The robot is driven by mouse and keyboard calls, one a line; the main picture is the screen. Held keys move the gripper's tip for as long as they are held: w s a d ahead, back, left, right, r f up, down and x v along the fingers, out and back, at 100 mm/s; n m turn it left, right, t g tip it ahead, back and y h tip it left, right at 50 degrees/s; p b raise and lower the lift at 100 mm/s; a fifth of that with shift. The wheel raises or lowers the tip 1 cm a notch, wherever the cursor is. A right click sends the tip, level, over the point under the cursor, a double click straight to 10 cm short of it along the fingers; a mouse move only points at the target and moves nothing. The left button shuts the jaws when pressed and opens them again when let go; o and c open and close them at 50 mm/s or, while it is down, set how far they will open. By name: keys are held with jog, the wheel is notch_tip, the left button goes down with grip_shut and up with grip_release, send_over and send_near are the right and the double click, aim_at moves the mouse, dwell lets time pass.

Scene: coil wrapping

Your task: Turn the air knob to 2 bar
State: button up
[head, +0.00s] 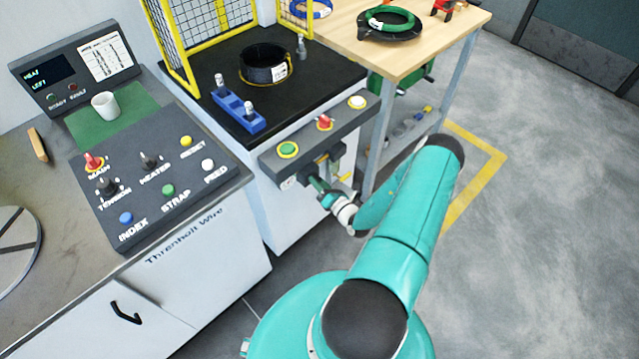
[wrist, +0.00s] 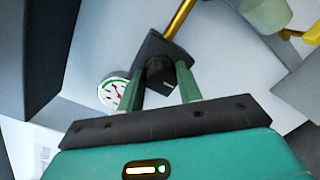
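The air knob (wrist: 160,72) is a dark round knob on a black regulator body, at the upper middle of the wrist view. My gripper (wrist: 160,68) has its two green fingers on either side of the knob, spread apart; small gaps seem to show, but contact is hard to judge. A round white pressure gauge (wrist: 112,92) with green and red marks sits left of the knob, partly hidden by the left finger. Its reading is too small to tell. In the head view my gripper (head: 318,184) is at the front of the machine, hiding the knob.
A brass pipe (wrist: 181,17) rises from the regulator. A wooden table (head: 430,40) stands behind. Open floor (head: 560,200) lies to the right.

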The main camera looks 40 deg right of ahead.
jog(key=shift+c, duration=0.8)
jog(key=shift+n, duration=0.3)
jog(key=m+y, duration=0.1)
jog(key=m, duration=1)
jog(key=m+y, duration=0.1)
jog(key=m, duration=1)
jog(key=m+y, duration=0.2)
jog(key=m, duration=1)
jog(key=shift+d+f, duration=0.15)
